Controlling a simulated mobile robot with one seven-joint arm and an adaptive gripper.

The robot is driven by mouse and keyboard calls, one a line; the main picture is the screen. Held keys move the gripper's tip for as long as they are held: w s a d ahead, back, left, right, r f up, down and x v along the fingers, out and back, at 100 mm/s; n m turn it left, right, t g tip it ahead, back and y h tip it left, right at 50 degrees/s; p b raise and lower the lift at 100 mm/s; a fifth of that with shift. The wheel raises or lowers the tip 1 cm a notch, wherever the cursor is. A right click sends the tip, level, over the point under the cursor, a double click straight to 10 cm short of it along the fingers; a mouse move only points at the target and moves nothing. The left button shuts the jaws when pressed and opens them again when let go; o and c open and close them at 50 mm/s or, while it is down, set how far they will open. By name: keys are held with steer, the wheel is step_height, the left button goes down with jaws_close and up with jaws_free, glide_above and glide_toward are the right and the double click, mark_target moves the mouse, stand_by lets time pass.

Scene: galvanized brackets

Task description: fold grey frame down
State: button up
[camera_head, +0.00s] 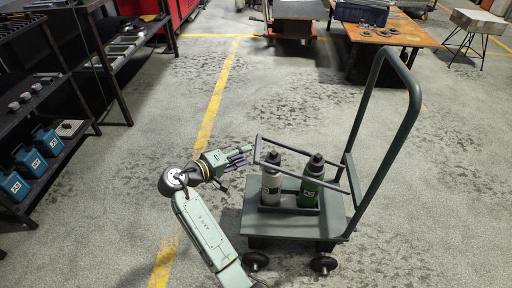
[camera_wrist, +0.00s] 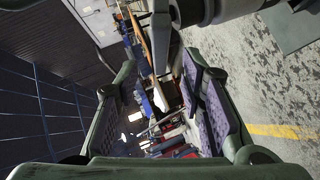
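The grey frame (camera_head: 285,145) is a thin dark rectangular bar loop on the cart (camera_head: 262,222). It stands out from the handle side at about the height of the bottle tops, sloping in the picture. A grey-white bottle (camera_head: 271,186) and a green bottle (camera_head: 309,188) stand upright on the cart beneath or within it; which, I cannot tell. My gripper (camera_head: 243,157) is just left of the frame's free end, apart from it as far as I can see.
The cart's tall handle (camera_head: 408,115) rises at the right. Shelves with blue containers (camera_head: 32,162) stand at the left. A wooden table (camera_head: 400,36) with a blue crate (camera_head: 361,13) is at the back. Floor around the cart is clear.

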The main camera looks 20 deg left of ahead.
mark_target(255, 150)
steer(key=x, duration=0.7)
steer(key=shift+w+f, duration=0.1)
steer(key=shift+w, duration=0.2)
steer(key=shift+c, duration=0.2)
jaws_close()
stand_by(0.3)
